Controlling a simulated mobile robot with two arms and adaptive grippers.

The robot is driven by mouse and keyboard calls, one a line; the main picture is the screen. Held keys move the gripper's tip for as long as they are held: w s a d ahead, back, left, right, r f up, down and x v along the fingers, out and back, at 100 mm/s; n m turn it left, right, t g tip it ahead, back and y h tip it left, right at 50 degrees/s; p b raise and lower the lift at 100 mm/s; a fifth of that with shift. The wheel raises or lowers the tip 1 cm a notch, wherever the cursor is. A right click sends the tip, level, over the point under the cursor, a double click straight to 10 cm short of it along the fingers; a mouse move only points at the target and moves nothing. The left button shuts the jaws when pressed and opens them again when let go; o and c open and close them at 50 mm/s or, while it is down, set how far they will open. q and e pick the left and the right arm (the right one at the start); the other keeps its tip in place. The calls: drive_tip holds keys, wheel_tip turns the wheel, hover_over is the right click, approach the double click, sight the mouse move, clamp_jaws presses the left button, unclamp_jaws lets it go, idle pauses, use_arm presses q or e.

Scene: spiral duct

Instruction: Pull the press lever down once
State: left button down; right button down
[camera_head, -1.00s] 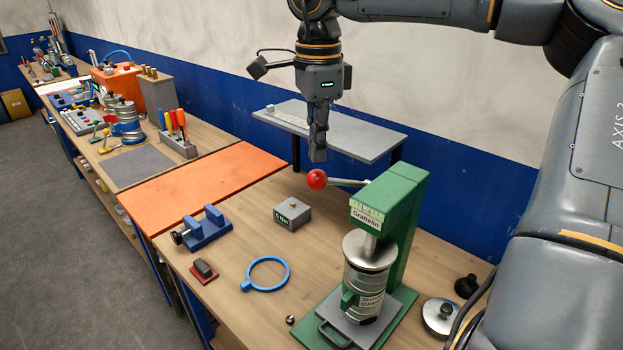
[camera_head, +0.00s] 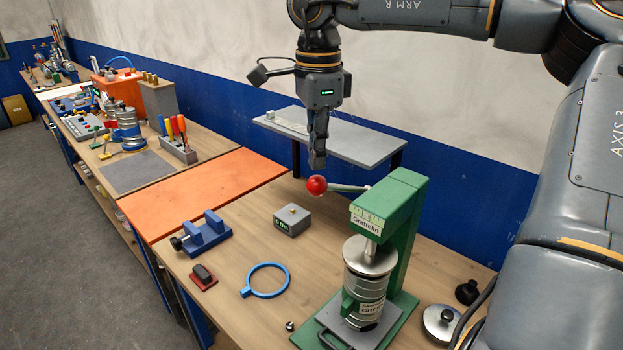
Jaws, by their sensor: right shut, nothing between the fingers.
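The green press (camera_head: 398,230) stands on the wooden bench at the right. Its lever (camera_head: 348,188) sticks out to the left from the press head, roughly level, and ends in a red ball knob (camera_head: 316,185). My right gripper (camera_head: 317,165) points down with its fingers shut and empty. Its tips are just above the red knob; I cannot tell whether they touch it. A stack of metal cylinders (camera_head: 365,285) stands under the press head on the press base. My left gripper is not in view.
A small grey box (camera_head: 292,220), a blue clamp (camera_head: 205,235), a blue ring (camera_head: 266,281) and a red-based block (camera_head: 203,277) lie left of the press. A grey shelf (camera_head: 350,148) stands behind. Round metal weights (camera_head: 442,318) sit at the right.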

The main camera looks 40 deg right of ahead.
sight(314, 178)
idle(0.4)
drive_tip(key=shift+f, duration=0.15)
drive_tip(key=shift+f+b, duration=0.55)
drive_tip(key=shift+f, duration=0.15)
drive_tip(key=shift+a+f+b, duration=0.15)
drive_tip(key=shift+f+b, duration=0.4)
drive_tip(key=shift+f, duration=0.35)
drive_tip(key=shift+a+f+b, duration=0.2)
drive_tip(key=shift+f+b, duration=0.4)
drive_tip(key=shift+f, duration=0.2)
